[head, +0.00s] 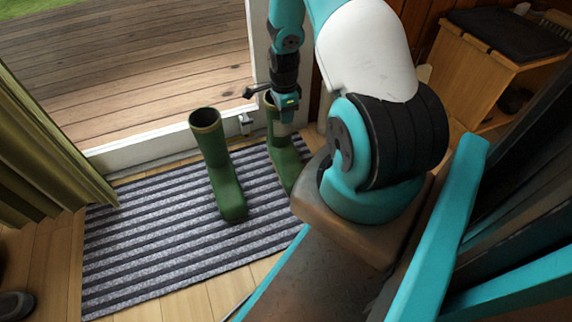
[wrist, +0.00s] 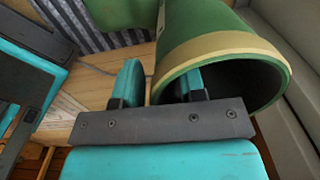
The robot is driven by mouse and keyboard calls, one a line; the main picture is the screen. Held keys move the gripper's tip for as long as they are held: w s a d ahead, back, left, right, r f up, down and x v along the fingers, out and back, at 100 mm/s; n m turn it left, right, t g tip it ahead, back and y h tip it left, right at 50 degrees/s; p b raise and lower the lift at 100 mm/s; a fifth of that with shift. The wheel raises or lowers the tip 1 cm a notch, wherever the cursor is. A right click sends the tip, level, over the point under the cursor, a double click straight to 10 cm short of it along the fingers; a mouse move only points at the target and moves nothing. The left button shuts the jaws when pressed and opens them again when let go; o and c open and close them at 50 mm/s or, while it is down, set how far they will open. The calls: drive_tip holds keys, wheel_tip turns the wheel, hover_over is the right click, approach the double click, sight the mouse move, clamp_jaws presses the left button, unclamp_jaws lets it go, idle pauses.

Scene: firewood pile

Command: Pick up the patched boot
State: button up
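Two green rubber boots with tan rims stand upright on a striped mat by the doorway. The left boot (head: 222,170) is clear of my arm. My gripper (head: 283,112) is at the top of the right boot (head: 286,165), partly covering it. In the wrist view my gripper (wrist: 160,86) straddles the rim of this boot (wrist: 225,45), one finger inside the opening and one outside. The fingers are apart, with the boot wall between them. I cannot make out a clear patch on either boot.
The grey striped mat (head: 150,240) lies on a wooden floor. A white door frame (head: 150,145) opens to a plank deck (head: 120,70) behind the boots. A green curtain (head: 45,150) hangs at left. A wooden bench (head: 470,75) stands at right.

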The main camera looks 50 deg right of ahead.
drive_tip(key=shift+r, duration=0.1)
clamp_jaws()
idle(1.3)
